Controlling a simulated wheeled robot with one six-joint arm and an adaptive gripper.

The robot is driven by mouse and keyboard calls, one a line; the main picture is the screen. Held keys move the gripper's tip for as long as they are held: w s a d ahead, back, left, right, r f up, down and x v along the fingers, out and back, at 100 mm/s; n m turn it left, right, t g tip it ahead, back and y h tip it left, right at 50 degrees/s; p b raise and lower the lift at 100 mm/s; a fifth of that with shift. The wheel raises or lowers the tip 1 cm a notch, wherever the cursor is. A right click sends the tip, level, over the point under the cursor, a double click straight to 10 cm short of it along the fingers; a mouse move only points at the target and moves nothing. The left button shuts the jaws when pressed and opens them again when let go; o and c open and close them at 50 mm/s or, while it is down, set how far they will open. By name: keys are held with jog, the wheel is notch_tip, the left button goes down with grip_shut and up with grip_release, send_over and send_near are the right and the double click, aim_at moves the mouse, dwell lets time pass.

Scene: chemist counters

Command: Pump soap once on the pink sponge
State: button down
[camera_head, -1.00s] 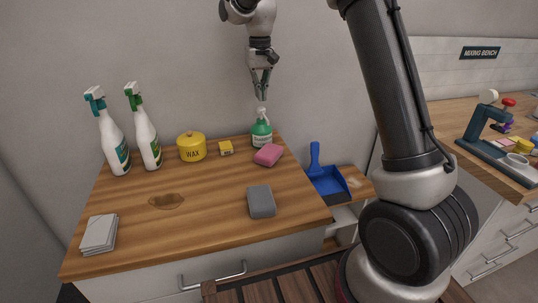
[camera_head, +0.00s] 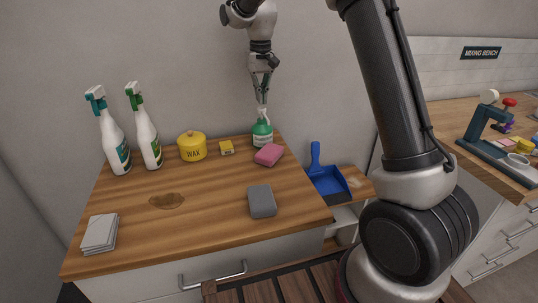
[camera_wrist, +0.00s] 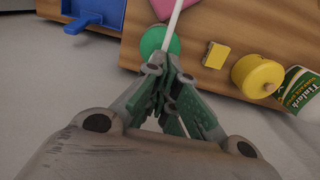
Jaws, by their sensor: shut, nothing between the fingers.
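The green soap bottle (camera_head: 262,135) with a white pump top stands upright at the back right corner of the wooden counter. The pink sponge (camera_head: 269,155) lies just in front of it and slightly right. My gripper (camera_head: 262,101) points down with its fingers shut and empty, directly above the pump head. The fingertips look at or very near the pump; I cannot tell whether they touch. In the wrist view, the shut fingers (camera_wrist: 172,72) cover part of the green bottle (camera_wrist: 154,40), with the white spout (camera_wrist: 179,14) reaching toward the pink sponge (camera_wrist: 204,3).
A small yellow box (camera_head: 226,148), a yellow wax tin (camera_head: 192,147) and two spray bottles (camera_head: 147,140) stand left of the soap. A grey sponge (camera_head: 261,201), brown stain (camera_head: 166,201) and white cloths (camera_head: 100,234) lie nearer. A blue dustpan (camera_head: 327,182) is at right.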

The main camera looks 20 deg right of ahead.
aim_at(261, 107)
jog(key=shift+f, duration=0.1)
dwell(0.5)
jog(key=shift+f, duration=1.65)
jog(key=shift+r, duration=1.7)
notch_tip(261, 107, up, 6)
